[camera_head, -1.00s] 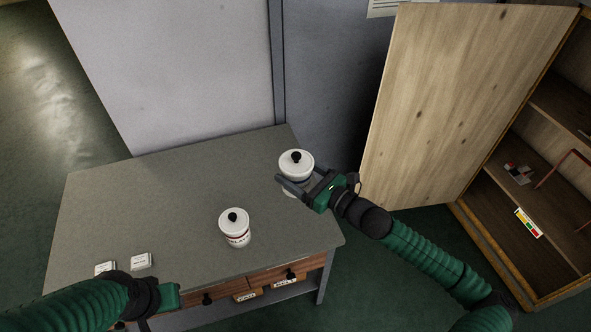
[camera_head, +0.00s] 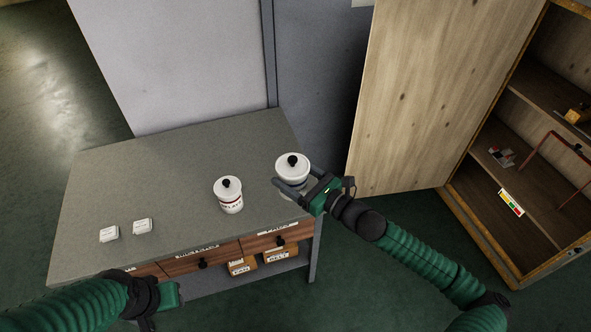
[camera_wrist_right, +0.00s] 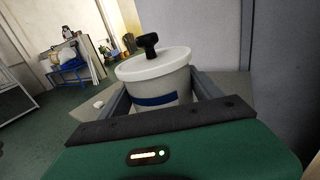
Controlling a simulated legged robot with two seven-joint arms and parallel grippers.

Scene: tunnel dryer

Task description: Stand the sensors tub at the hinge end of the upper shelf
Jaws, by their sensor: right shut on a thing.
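A white lidded tub (camera_head: 292,173) with a black knob is between the fingers of my right gripper (camera_head: 290,190), which is shut on it. The right wrist view shows this tub (camera_wrist_right: 158,82) upright with a blue band; its label cannot be read. It is over or beside the table's right edge. The upper shelf (camera_head: 545,95) is inside the open wooden cabinet at right, only partly in view.
The cabinet's open door (camera_head: 440,90) stands between the grey wall and the shelves. The upper shelf holds a yellowish object (camera_head: 574,115); the lower shelf (camera_head: 525,215) holds small items and a reddish frame. Two small white boxes (camera_head: 126,231) sit on the grey table (camera_head: 180,170).

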